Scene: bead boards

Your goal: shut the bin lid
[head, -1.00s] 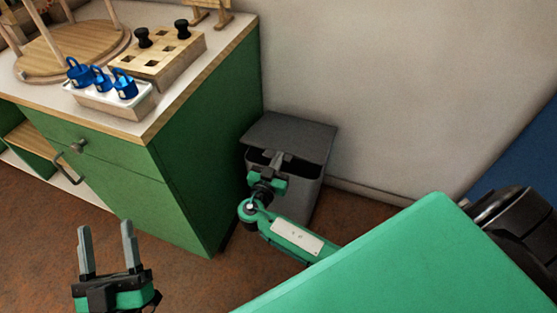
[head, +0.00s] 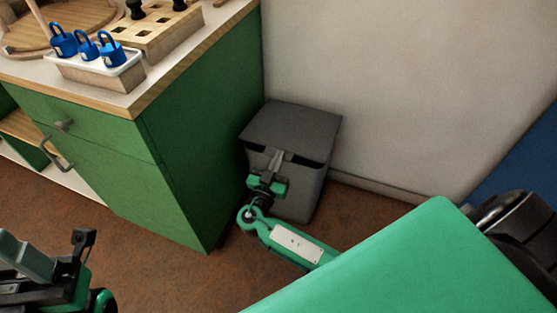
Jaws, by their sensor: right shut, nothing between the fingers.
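The grey bin (head: 299,203) stands on the floor between the green cabinet and the wall. Its dark grey lid (head: 292,128) slants down over the opening, with narrow dark gaps at the front corners. My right gripper (head: 278,160) is shut and empty, its fingers at the lid's front edge, in front of the bin. It looks to be touching the lid, but I cannot be sure. My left gripper (head: 50,253) is at the lower left, far from the bin, seen from the side and partly cut off. I cannot tell whether its fingers are apart.
The green cabinet (head: 203,140) stands close on the bin's left. On its top are a white tray (head: 95,72) with blue padlocks and a wooden block (head: 160,35) with square holes. The wall (head: 400,90) is behind the bin. Brown floor (head: 150,260) is free in front.

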